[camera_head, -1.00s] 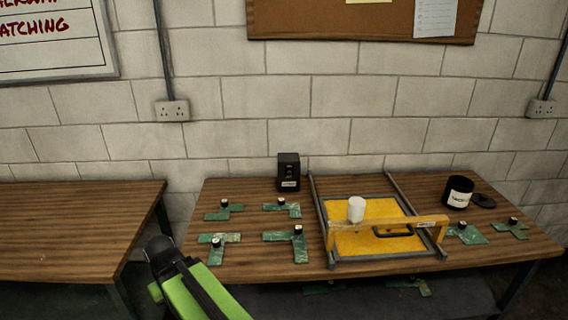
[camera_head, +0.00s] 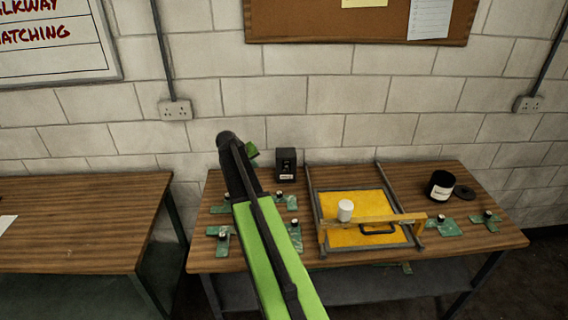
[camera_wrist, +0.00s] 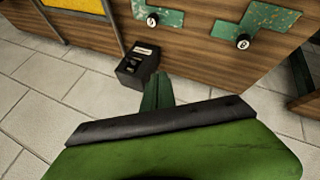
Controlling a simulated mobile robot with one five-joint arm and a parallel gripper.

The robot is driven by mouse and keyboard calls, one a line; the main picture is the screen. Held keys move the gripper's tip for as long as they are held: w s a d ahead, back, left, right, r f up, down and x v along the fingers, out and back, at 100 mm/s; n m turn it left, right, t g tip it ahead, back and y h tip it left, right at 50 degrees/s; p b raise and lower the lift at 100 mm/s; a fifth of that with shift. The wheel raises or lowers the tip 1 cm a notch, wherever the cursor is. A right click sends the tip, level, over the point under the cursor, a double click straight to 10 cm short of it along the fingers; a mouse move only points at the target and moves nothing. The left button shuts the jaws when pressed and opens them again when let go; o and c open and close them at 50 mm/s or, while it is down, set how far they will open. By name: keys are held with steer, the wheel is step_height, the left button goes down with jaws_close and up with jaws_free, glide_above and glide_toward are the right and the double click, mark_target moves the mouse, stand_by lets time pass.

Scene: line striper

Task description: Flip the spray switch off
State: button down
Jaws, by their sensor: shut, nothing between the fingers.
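A small black box (camera_head: 286,163) with a pale label and small controls on its front stands at the back of the right table, against the wall. It is the likely place of the spray switch, but the switch's position is too small to read. The box shows also in the wrist view (camera_wrist: 137,66), turned upside down. My gripper (camera_wrist: 157,92) is shut and empty; its dark green fingers appear just beside the box there, with the gap in depth unclear. In the head view my arm mostly hides the gripper, left of the box.
A yellow board in a grey rail frame (camera_head: 360,234) carries a white cup (camera_head: 345,210) right of the box. A black labelled mug (camera_head: 440,186) stands farther right. The block wall (camera_head: 350,90) is close behind.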

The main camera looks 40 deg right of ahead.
steer(key=d+r+h, duration=0.1)
steer(key=d, duration=0.7)
steer(key=shift+d+r, duration=0.35)
steer(key=shift+w+f, duration=0.1)
steer(key=b+x, duration=0.7)
steer(key=x, duration=0.3)
steer(key=shift+f+b, duration=0.15)
steer(key=shift+b, duration=0.2)
steer(key=s+f+b, duration=0.1)
steer(key=s+d+f+b, duration=0.1)
steer(key=shift+s+d+f+b, duration=0.1)
steer(key=shift+d+f+b, duration=0.05)
steer(key=shift+f+b, duration=0.25)
